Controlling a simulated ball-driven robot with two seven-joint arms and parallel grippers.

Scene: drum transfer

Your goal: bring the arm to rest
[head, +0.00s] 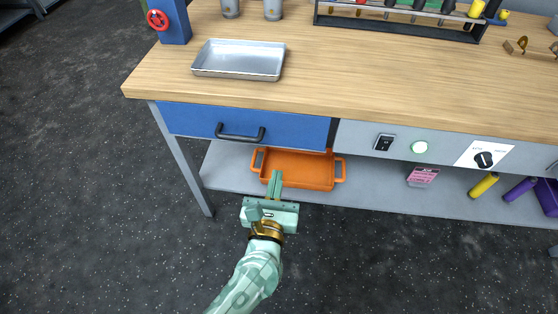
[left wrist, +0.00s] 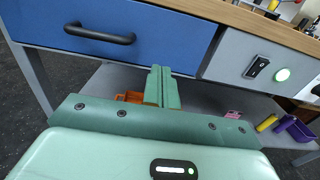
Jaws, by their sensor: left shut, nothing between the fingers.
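My left gripper (head: 274,184) is a mint-green jaw in front of the workbench, below the blue drawer (head: 290,131). Its two fingers are together with nothing between them. It also shows in the left wrist view (left wrist: 162,88), with its fingers pointing toward the bench below the drawer. In the head view it covers part of an orange tray (head: 312,170) on the lower shelf. I cannot tell from the picture whether the fingers are clear of the tray. My right gripper is not in view.
The wooden bench top (head: 360,75) holds a metal tray (head: 240,72) and a tool rack (head: 400,27). The drawer handle (head: 240,134) sticks out above the gripper. The shelf (head: 222,172) also bears a yellow tool (head: 484,185) at right. Floor in front is clear.

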